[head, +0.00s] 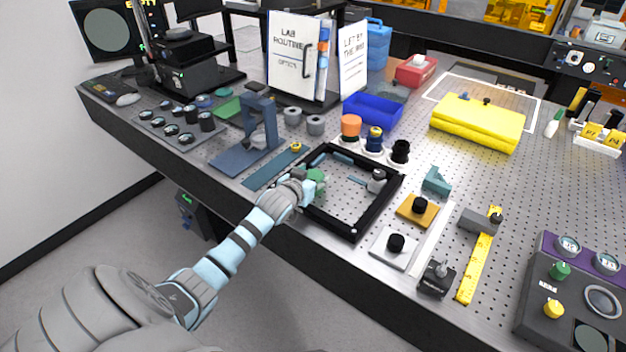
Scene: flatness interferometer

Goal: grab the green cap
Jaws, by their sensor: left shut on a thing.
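The green cap (317,177) is at the end of my left arm, over the left side of a black square frame (379,216). My left gripper (309,186) is shut on the green cap; its fingers are small and partly hidden by the wrist and the cap. I cannot tell whether the cap touches the surface below. My right gripper is not in view.
Orange (351,125), blue (375,138) and black (400,150) caps stand behind the frame. A grey fitting (377,181) is inside it. A blue stand (258,128) is to the left. Black-knobbed plates (417,212) are to the right. The perforated table's right middle has free room.

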